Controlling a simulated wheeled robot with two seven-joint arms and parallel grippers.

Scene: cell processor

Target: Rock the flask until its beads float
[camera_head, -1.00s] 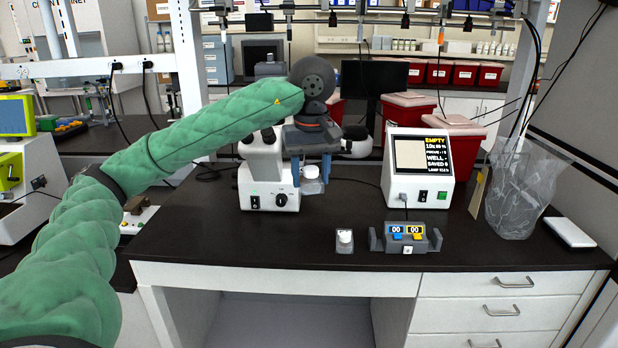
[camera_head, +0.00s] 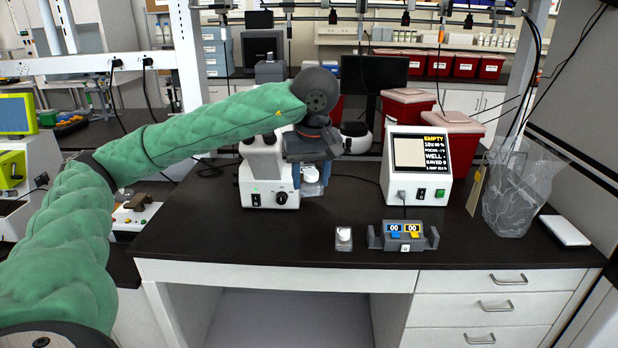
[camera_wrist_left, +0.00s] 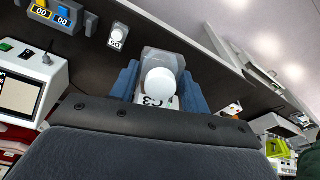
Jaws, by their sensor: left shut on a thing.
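My left gripper (camera_head: 311,185) is shut on a small clear flask (camera_head: 311,182) with a white cap, held in the air in front of the white microscope. In the left wrist view the flask (camera_wrist_left: 163,62) sits between the blue fingers (camera_wrist_left: 160,90), its white cap toward the camera and a label partly readable as "C3". The flask looks tilted in the head view. The beads inside cannot be made out. My right gripper is not in view.
A white microscope (camera_head: 262,190) stands behind the gripper. A white-capped bottle (camera_head: 343,238) and a grey two-display counter (camera_head: 404,236) stand near the front. A screen unit (camera_head: 418,165) reads "EMPTY". A clear bag (camera_head: 520,190) stands right. The front left bench top is clear.

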